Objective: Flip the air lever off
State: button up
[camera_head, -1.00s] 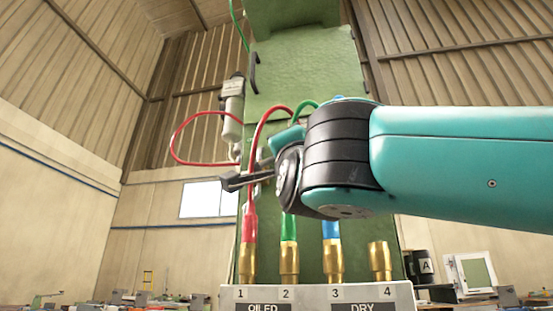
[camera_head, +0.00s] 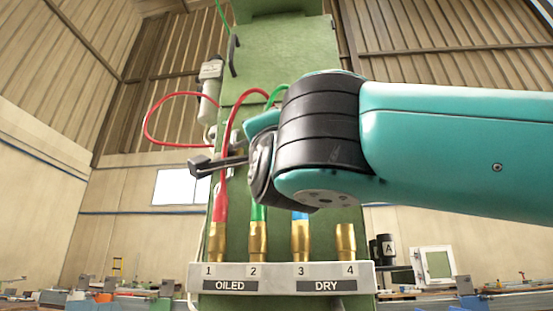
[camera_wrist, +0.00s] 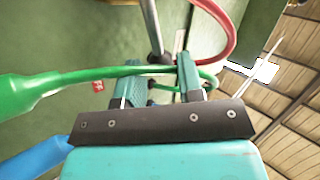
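My gripper (camera_wrist: 160,78) is open in the wrist view, its two fingers apart in front of the green panel. A grey bar (camera_wrist: 153,28), which looks like the air lever, comes down from the top edge, and its lower end shows just beyond the gap between the fingers. I cannot tell whether they touch it.
A red hose (camera_wrist: 222,35) loops close to the right of the fingers, and a green hose (camera_wrist: 75,76) passes behind them. Brass sockets (camera_head: 259,243) stand on a white block (camera_head: 275,271) marked OILED and DRY below. An air filter (camera_head: 208,100) hangs at upper left.

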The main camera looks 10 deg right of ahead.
jog(key=b+v, duration=0.4)
jog(key=v, duration=1)
jog(key=shift+b, duration=0.3)
jog(key=shift+c, duration=0.3)
